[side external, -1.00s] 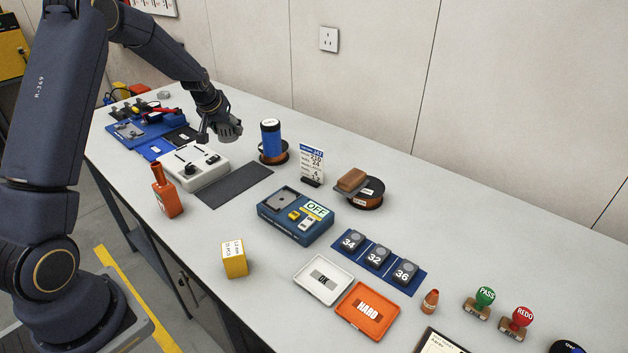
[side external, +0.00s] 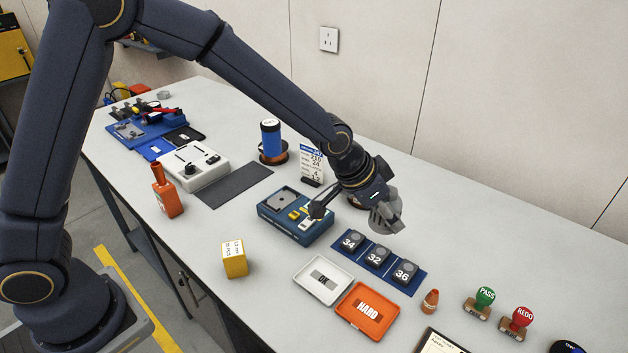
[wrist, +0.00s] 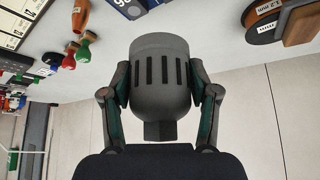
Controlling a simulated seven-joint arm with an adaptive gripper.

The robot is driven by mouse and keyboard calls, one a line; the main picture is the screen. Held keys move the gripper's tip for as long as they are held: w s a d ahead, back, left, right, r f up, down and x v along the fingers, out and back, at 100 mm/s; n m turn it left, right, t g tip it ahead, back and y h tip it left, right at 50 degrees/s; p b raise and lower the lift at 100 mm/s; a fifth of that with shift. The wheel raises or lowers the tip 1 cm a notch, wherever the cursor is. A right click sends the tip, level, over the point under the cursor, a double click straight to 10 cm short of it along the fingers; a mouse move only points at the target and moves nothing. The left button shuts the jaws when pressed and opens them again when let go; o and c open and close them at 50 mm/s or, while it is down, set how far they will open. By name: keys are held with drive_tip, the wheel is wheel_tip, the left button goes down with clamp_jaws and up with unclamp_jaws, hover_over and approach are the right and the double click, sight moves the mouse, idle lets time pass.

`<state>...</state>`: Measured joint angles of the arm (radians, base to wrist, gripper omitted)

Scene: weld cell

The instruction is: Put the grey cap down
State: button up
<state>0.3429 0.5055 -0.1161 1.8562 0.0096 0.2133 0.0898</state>
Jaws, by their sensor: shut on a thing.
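The grey cap (wrist: 160,75) is a rounded grey piece with dark slots, seen close up in the wrist view. My gripper (wrist: 158,92) is shut on it, with one finger on each side. In the side external view my gripper (side external: 378,203) holds the cap (side external: 388,217) in the air above the table, beyond the blue mat with the numbered dark blocks. The cap is tilted with the wrist and seems to touch nothing below it.
The blue mat (side external: 419,279) bears blocks marked 34, 32 and 36. An ON tray (side external: 302,280) and an orange HARD tray (side external: 345,312) lie nearer the front. Green and red stamps (side external: 483,298) stand right. The table (side external: 480,235) is clear right of the gripper.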

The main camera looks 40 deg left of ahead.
drive_tip(key=shift+s+d+m, duration=0.15)
drive_tip(key=shift+d, duration=0.45)
drive_tip(key=shift+s+d+m, duration=0.1)
drive_tip(key=shift+d+m, duration=0.05)
drive_tip(key=shift+d, duration=0.45)
drive_tip(key=w+d+f, duration=0.1)
drive_tip(key=w+f, duration=0.2)
drive_tip(key=w, duration=0.1)
drive_tip(key=w+d+f, duration=0.2)
drive_tip(key=w+f, duration=0.1)
drive_tip(key=w, duration=0.1)
drive_tip(key=w+d+f, duration=0.2)
drive_tip(key=w+f, duration=0.1)
drive_tip(key=shift+w+d, duration=0.15)
drive_tip(key=shift+w, duration=0.25)
drive_tip(key=shift+w+d+f, duration=0.1)
drive_tip(key=shift+w+f, duration=0.1)
drive_tip(key=shift+f, duration=1.65)
drive_tip(key=shift+f, duration=0.2)
drive_tip(key=o, duration=1.2)
